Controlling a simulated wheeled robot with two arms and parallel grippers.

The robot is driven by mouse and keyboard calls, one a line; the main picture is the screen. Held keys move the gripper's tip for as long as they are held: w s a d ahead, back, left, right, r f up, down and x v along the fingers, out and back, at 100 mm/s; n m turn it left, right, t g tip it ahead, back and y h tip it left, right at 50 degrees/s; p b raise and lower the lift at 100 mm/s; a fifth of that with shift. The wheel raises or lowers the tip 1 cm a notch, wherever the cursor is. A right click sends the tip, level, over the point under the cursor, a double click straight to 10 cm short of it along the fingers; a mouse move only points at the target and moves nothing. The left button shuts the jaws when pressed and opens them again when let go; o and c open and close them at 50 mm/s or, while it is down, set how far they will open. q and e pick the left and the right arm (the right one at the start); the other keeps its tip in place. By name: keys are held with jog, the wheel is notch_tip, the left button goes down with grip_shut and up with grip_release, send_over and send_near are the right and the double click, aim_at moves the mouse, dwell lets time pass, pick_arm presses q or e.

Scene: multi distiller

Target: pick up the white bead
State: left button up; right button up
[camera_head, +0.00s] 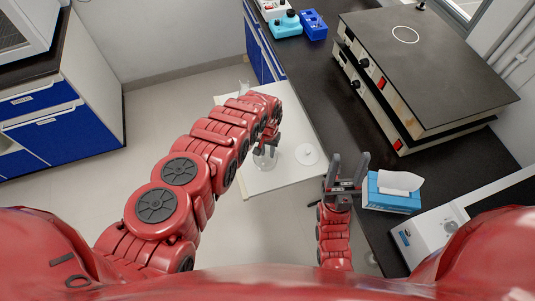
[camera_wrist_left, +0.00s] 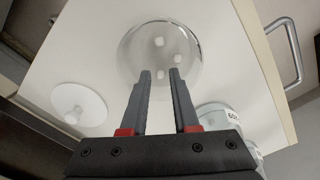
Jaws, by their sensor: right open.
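In the head view my left gripper (camera_head: 267,148) is over the white table (camera_head: 265,182), and the beads cannot be made out. My right gripper (camera_head: 347,168) is open and empty, near the dark counter's edge.
A white round lid-like disc with a knob (camera_wrist_left: 78,104) lies beside the vessel; it also shows in the head view (camera_head: 307,154). Labelled beakers (camera_wrist_left: 217,115) stand at the right of the wrist view. A blue tissue box (camera_head: 390,197) is beside my right gripper on the dark counter (camera_head: 340,110).

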pick_arm(q)
grip_shut()
jog(key=shift+r, duration=0.25)
